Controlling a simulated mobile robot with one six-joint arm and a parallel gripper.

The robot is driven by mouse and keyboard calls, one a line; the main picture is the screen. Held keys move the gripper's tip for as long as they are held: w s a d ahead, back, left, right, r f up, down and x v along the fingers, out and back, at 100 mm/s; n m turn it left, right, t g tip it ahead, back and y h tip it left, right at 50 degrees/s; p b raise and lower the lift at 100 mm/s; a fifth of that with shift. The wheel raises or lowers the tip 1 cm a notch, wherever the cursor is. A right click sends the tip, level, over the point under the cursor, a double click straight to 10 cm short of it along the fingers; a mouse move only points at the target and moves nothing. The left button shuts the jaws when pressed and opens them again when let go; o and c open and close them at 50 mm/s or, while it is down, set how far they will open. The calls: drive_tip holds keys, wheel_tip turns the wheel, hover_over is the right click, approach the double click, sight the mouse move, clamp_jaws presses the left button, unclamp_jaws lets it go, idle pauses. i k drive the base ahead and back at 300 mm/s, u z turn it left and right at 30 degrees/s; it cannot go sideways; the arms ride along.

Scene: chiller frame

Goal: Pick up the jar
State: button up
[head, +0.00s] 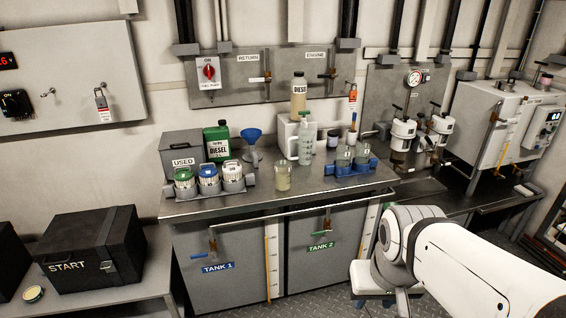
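A clear open jar (283,177) with pale yellowish liquid in its lower part stands upright near the middle of the grey bench top (245,204). A taller lidded sample jar labelled DIESEL (299,95) stands behind it on a raised grey block. Which one the task means, I cannot tell. My white arm (455,262) comes in from the lower right, with its rounded joint in front of the bench's right side. My gripper does not show clearly. Nothing is seen touching either jar.
A graduated jug (306,143) and a blue glass holder (357,172) stand right.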

sight(283, 176)
drive_tip(key=z, duration=0.05)
drive_tip(key=i, duration=1)
drive_tip(key=u, duration=0.05)
